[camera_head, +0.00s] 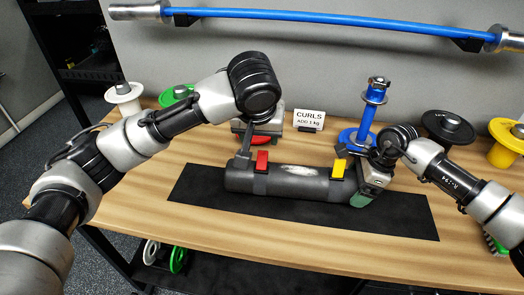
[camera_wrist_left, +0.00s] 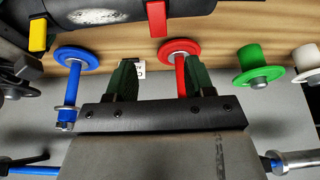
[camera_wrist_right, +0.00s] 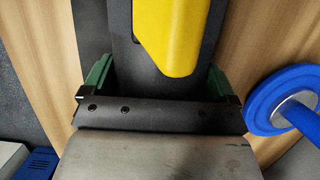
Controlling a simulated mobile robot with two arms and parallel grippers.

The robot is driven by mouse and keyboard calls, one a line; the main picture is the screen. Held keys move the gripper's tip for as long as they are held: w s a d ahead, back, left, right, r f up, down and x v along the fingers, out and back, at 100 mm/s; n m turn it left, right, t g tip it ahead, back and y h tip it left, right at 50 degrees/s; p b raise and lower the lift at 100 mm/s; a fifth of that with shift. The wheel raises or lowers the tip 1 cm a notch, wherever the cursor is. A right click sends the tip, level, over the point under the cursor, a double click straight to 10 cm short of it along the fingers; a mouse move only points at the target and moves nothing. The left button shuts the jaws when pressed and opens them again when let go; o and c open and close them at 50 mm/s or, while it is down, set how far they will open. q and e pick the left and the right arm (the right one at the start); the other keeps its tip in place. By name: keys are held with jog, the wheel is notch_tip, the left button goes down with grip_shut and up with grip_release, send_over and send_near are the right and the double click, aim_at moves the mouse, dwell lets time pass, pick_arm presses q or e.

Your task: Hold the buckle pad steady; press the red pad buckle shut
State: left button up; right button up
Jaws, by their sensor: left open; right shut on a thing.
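The buckle pad (camera_head: 295,187) is a dark cylinder with a worn pale patch, lying on a black mat. Its red buckle (camera_head: 262,161) stands up near the left end; whether it is latched I cannot tell. A yellow buckle (camera_head: 338,169) is near the right end. My left gripper (camera_head: 246,155) is open beside the red buckle, its fingers partly hidden. In the left wrist view, the red buckle (camera_wrist_left: 157,18) lies beyond and between the open fingertips. My right gripper (camera_head: 366,190) is shut on the pad's right end, fingers on both sides, beside the yellow buckle (camera_wrist_right: 172,35).
A blue spool (camera_head: 366,115) stands behind my right gripper, and a red disc (camera_wrist_left: 180,52) behind my left one. A CURLS sign (camera_head: 308,120) stands at the back. Black (camera_head: 448,128) and yellow (camera_head: 507,143) spools are at right. The mat's front (camera_head: 290,222) is clear.

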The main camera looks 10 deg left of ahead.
aim_at(262, 153)
pick_arm(q)
jog(key=x, duration=0.9)
jog(key=shift+w+f, duration=0.1)
jog(key=shift+f, duration=0.15)
jog(key=shift+c, duration=0.3)
jog(key=shift+d, duration=0.1)
jog(key=c, duration=0.9)
jog(key=shift+w+f+g, duration=0.15)
jog(key=shift+f+g, duration=0.05)
jog(key=shift+g, duration=0.5)
jog(key=o, duration=1)
jog(key=shift+c, duration=0.2)
jog(key=shift+r, duration=0.1)
